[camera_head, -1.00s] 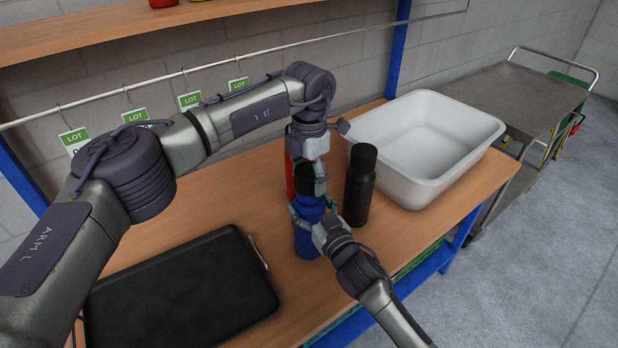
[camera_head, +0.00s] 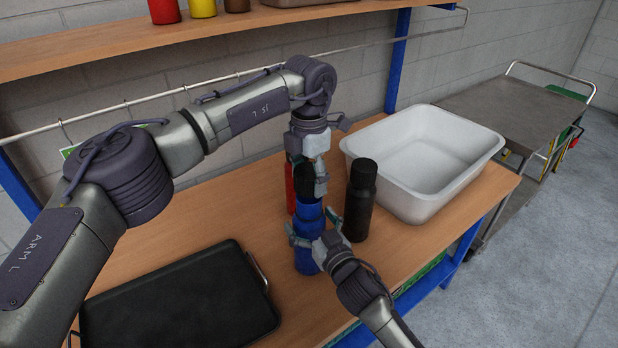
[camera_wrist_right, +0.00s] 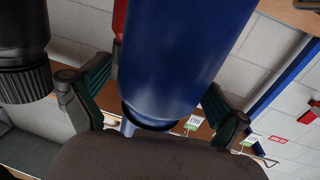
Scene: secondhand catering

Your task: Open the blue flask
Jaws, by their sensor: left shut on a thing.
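The blue flask (camera_head: 307,258) stands upright on the wooden table in the head view. Its blue body also fills the middle of the right wrist view (camera_wrist_right: 180,55). My left gripper (camera_head: 312,178) comes from above and is shut on the black cap (camera_head: 304,190). The cap is in line above the flask's top; I cannot tell whether it touches.
A black flask (camera_head: 359,203) stands close to the right of the blue flask. A red flask (camera_head: 290,187) is behind it, partly hidden. A white tub (camera_head: 440,200) is at the back right. A black tray (camera_head: 180,305) lies front left.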

